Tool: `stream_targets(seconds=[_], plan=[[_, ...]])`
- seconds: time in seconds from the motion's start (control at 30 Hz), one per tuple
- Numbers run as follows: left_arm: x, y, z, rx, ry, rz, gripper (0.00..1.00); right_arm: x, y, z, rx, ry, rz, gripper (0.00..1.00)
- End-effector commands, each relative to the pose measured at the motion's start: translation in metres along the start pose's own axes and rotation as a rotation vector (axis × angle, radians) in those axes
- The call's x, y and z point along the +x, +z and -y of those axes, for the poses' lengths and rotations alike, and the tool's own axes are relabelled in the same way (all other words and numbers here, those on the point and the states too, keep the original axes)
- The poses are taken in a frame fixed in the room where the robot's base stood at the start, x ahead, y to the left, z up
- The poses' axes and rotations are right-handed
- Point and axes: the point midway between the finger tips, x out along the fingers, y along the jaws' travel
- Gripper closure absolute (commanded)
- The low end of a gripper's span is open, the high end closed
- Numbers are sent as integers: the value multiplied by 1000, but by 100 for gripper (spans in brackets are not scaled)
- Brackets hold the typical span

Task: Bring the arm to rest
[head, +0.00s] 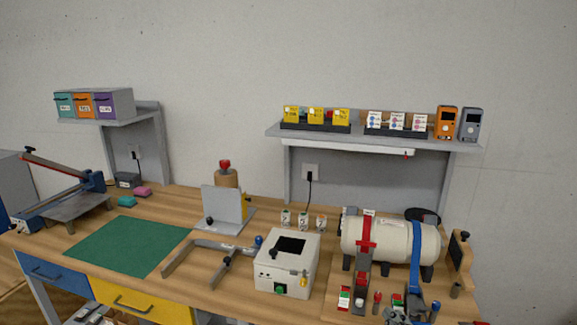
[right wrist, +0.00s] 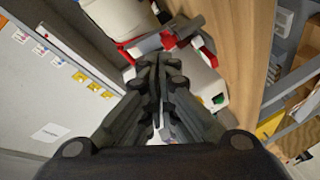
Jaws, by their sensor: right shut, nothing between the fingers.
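My right gripper (right wrist: 158,65) fills the middle of the right wrist view. Its dark fingers are shut against each other with nothing between them. Behind the fingertips, in that view, are a pale tank (right wrist: 122,18) and a red clamp part (right wrist: 140,48); I cannot tell how far off they are. In the head view I cannot clearly make out the right gripper among the things at the bottom edge. My left gripper is in neither view.
The wooden bench (head: 225,279) carries a green mat (head: 130,246), a white box (head: 287,266), a metal bracket (head: 222,208) and a strapped tank (head: 388,241). A wall shelf (head: 362,139) above holds cards and two meters. The mat is clear.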

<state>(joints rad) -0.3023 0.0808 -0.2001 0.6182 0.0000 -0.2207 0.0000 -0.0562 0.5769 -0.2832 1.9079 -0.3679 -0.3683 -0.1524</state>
Motion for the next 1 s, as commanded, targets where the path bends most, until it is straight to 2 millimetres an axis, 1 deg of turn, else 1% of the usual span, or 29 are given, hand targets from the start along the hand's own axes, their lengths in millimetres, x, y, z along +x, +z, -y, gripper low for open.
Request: stream_targets(seconds=[0.03, 0.17, 0.2, 0.27, 0.3, 0.37, 0.4, 0.6, 0.8, 0.83, 0.87, 0.9, 1.0], plan=[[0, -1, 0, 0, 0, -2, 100, -14, 3, 18, 92, -30, 70, 100], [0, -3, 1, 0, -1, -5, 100, -57, 18, 61, 313, -125, 277, 100], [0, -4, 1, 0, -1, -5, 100, -73, 22, 74, 377, -159, 342, 100], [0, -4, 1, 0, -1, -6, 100, -98, 25, 95, 470, -213, 439, 100], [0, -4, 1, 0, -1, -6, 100, -116, 26, 108, 525, -250, 500, 100], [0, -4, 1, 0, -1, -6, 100, -140, 27, 124, 594, -300, 581, 100], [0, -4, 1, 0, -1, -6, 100, -156, 26, 134, 636, -332, 629, 100], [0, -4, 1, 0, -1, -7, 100, -221, 18, 166, 781, -464, 820, 100], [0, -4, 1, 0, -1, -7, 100, -278, 4, 186, 884, -579, 969, 100], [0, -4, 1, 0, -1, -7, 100, -287, 2, 189, 897, -595, 991, 100], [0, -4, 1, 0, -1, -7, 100, -289, 3, 193, 902, -605, 1004, 100], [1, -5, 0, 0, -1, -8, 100, -283, 9, 201, 895, -604, 1004, 100], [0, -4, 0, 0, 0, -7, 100, -274, 19, 219, 891, -609, 1009, 100]])
